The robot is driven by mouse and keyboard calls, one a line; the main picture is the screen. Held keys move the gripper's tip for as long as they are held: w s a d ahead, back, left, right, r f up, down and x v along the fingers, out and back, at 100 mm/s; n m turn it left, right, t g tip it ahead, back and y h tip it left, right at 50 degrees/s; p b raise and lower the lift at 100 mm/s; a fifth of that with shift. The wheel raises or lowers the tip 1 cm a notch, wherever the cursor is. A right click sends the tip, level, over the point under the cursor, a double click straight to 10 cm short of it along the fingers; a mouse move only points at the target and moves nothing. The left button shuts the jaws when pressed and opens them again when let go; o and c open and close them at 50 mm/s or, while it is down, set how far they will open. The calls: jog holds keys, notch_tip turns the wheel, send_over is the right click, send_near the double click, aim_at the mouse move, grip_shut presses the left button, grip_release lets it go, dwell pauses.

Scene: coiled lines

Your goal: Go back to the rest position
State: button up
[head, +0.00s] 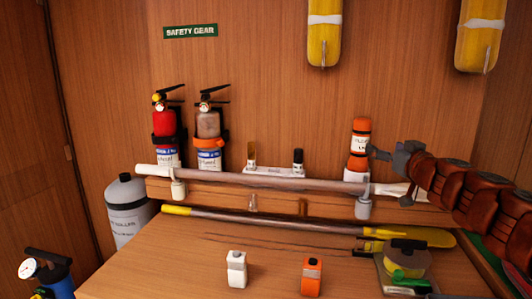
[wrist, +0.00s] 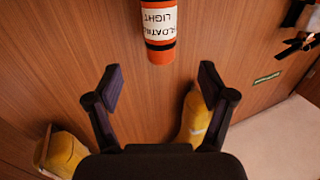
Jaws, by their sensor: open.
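My gripper (head: 384,152) is at the right in the head view, on my red-brown arm, close to the orange floating light (head: 360,143). In the wrist view my gripper (wrist: 157,80) has its two dark fingers spread wide with nothing between them. The floating light, with its white label, also shows in the wrist view (wrist: 159,20), ahead of the fingers and apart from them. It stands upright behind the rail; its base is partly hidden.
A rail (head: 270,181) fronts the shelf. Red (head: 163,130) and grey (head: 209,125) extinguishers stand left. Yellow items (head: 324,35) hang above.

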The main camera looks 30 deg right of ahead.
jog(key=shift+a, duration=0.1)
jog(key=w+a+n+g+y+p, duration=0.1)
jog(key=w+a+n+y, duration=0.2)
jog(key=a, duration=0.7)
jog(key=w+a+n+g+y+p, duration=0.1)
jog(key=w+a+n+y, duration=0.3)
jog(key=a, duration=0.6)
jog(key=s+a+f+g+y+p, duration=0.1)
jog(key=s+a+f+g, duration=0.15)
jog(key=a, duration=0.45)
jog(key=s+a+f+g+y+p, duration=0.1)
jog(key=s+a+f+g+y, duration=0.2)
jog(key=a, duration=0.5)
jog(key=s+a+f+g+p, duration=0.1)
jog(key=s+a+f+g, duration=0.2)
jog(key=a, duration=0.4)
jog(key=s+a+f+g+p, duration=0.2)
jog(key=s+a+f+g, duration=0.15)
jog(key=s+f, duration=0.35)
jog(key=s+d+f+m+g+h+p, duration=0.1)
jog(key=s+d+f+m+g+h, duration=0.1)
jog(key=s, duration=0.7)
jog(key=s+d+f+m+g+h+p, duration=0.1)
jog(key=s+d+f+g+h, duration=0.2)
jog(key=s, duration=0.6)
jog(key=shift+d+f+m+h, duration=0.2)
jog(key=shift+f+m+h, duration=0.2)
jog(key=shift+f+h, duration=0.1)
